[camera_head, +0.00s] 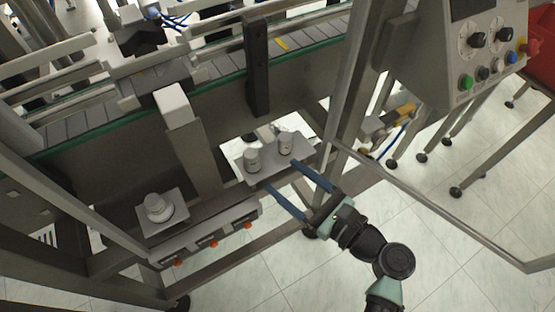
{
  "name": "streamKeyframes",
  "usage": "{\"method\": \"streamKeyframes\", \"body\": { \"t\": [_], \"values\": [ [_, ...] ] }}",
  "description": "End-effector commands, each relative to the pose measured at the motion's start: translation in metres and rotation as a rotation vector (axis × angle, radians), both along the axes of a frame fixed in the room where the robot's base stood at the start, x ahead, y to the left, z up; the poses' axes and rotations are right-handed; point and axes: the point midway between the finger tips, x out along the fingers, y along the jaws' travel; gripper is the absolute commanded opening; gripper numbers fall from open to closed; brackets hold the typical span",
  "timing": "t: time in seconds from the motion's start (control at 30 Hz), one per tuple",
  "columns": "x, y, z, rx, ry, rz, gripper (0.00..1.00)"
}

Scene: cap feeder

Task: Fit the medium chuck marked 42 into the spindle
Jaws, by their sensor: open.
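Two pale grey cylindrical chucks, a left one (252,162) and a right one (286,146), stand upright side by side on a small grey shelf (262,180) under the conveyor. A third, wider pale grey round piece (157,210) sits on a separate square plate at the lower left. No marking is readable, so I cannot tell which is 42. I cannot identify the spindle in this view. My gripper (281,175) is open, its two long blue fingers spread. The fingertips point at the front edge of the shelf, near the two chucks. Nothing shows between the fingers.
The conveyor (85,120) with its green edge runs above the shelf. A grey bar with orange knobs (213,243) lies left of my gripper. A slanted frame post (352,75) and a control panel (480,55) stand to the right.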

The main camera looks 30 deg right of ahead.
Motion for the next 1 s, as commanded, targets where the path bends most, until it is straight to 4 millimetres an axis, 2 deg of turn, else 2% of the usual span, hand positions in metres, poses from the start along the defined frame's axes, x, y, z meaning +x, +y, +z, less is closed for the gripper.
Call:
{"method": "streamKeyframes", "body": {
  "t": [0.03,0.1,0.27,0.97,1.0],
  "values": [
    [-0.007,-0.001,-0.009,0.065,0.003,-0.010,0.75],
    [-0.011,-0.001,-0.011,0.114,0.003,-0.015,0.75],
    [-0.006,0.001,-0.014,0.127,0.001,-0.013,0.75],
    [0.058,0.019,-0.036,0.120,0.000,-0.013,0.75],
    [0.062,0.021,-0.032,0.121,0.000,-0.011,0.75]
  ]
}}
